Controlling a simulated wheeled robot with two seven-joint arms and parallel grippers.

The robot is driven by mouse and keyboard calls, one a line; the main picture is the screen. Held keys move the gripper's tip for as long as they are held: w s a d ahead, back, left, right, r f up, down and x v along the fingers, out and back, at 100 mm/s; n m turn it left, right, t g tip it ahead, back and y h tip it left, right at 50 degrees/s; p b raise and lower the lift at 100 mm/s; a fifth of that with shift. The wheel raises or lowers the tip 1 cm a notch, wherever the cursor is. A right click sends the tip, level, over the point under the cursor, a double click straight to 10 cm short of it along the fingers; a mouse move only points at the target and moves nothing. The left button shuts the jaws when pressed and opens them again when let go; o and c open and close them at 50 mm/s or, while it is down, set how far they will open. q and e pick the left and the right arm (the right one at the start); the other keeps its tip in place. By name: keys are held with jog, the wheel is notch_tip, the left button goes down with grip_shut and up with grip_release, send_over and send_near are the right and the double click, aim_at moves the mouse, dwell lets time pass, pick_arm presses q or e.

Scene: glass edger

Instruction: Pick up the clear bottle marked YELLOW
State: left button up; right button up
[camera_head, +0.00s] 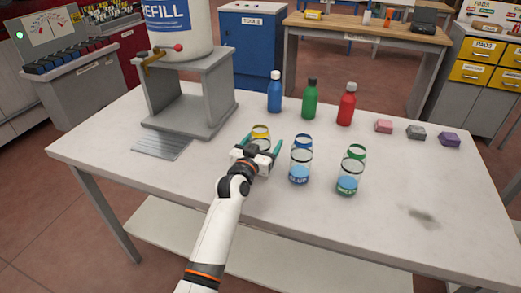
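The clear bottle with a yellow band (260,131) stands on the grey table, left of the other clear bottles. Its lower part and any marking are hidden behind my gripper. My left gripper (262,143) is at this bottle on its near side. Its teal fingers are spread, one to the left and one to the right of the bottle. I see no clear sign that they press on it. A clear bottle with blue bands (300,164) and one with green bands (348,176) stand to the right, with bluish contents low down. My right gripper is out of view.
A blue (274,95), a green (310,101) and a red bottle (346,107) stand behind. Small blocks (384,126) lie at the right. A grey stand (190,97) holding a white refill tank (181,30) is at the back left. The front right of the table (440,245) is clear.

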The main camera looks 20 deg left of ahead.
pick_arm(q)
jog(key=shift+r, duration=0.1)
jog(key=shift+c, duration=0.6)
jog(key=c, duration=1)
